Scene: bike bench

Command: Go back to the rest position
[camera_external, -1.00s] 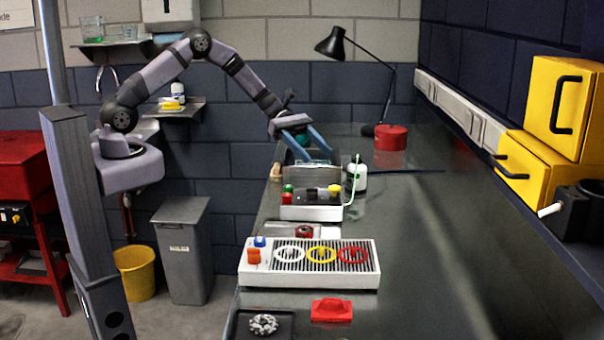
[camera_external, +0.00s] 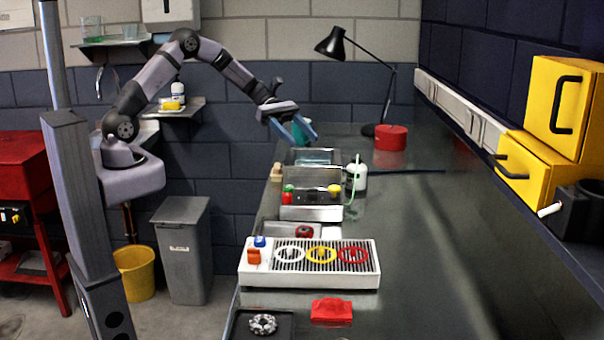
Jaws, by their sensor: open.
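My gripper (camera_external: 297,140) is at the end of my arm, above the far left end of the dark bench (camera_external: 430,250). Its two blue fingers point down and to the right, apart from each other, with nothing seen between them. It hangs in the air above and behind an open metal tray (camera_external: 313,157). A teal object (camera_external: 304,128) shows partly behind the fingers.
A tray (camera_external: 310,213) with red, green and yellow items stands near a white bottle (camera_external: 358,177). A white grooved board (camera_external: 310,280) with three rings is closer. A black lamp (camera_external: 337,44) and red tin (camera_external: 391,137) stand behind. The bench's right side is mostly clear.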

